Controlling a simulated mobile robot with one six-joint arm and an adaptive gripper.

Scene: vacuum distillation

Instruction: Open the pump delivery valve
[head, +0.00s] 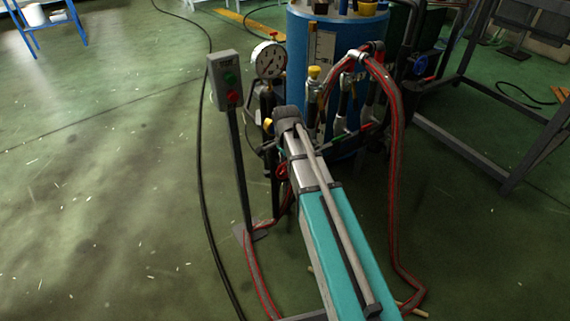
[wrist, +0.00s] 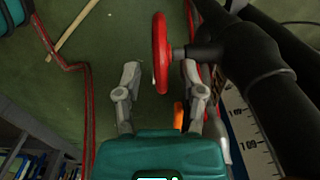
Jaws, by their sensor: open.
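A red handwheel (wrist: 161,52), seen nearly edge-on in the wrist view, sits on a short grey stem from a thick black pipe (wrist: 262,60). It appears to be the valve; no label on it shows. My gripper (wrist: 162,76) is open and empty. In the head view a red wheel (head: 282,171) shows left of my teal arm, and my fingers are hidden there.
A blue tank (head: 300,55) with a scale stands behind my arm. A pressure gauge (head: 269,59), a switch post (head: 236,140) and red-striped hoses (head: 394,190) crowd the area. An orange part (wrist: 178,115) lies by the right finger. The floor at left is mostly clear.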

